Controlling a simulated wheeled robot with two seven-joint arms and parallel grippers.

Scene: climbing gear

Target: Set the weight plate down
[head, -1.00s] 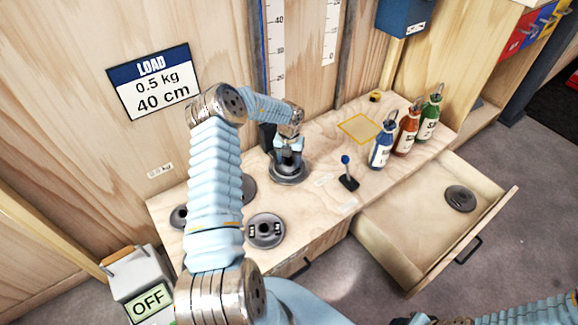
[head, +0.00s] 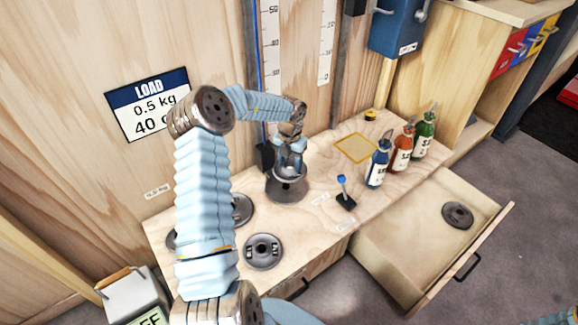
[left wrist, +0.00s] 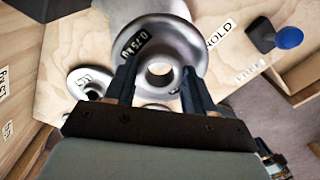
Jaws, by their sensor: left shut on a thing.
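My left gripper (head: 289,168) points down over the back of the wooden bench and is shut on a dark grey weight plate (head: 286,191). In the left wrist view the fingers (left wrist: 158,88) flank the hub of this plate (left wrist: 185,42), which has a round centre hole and a label reading 0.75 kg. I cannot tell whether its underside touches anything. Other grey plates lie on the bench, one at the front (head: 263,252) and one partly behind my arm (head: 242,209). My right gripper is out of view.
A yellow-outlined square (head: 355,148) on the bench is empty. A blue-knobbed lever (head: 344,195) stands right of the held plate. Blue (head: 378,165), red (head: 402,150) and green (head: 425,136) bottles stand farther right. An open drawer (head: 400,258) juts out, holding a plate (head: 457,215).

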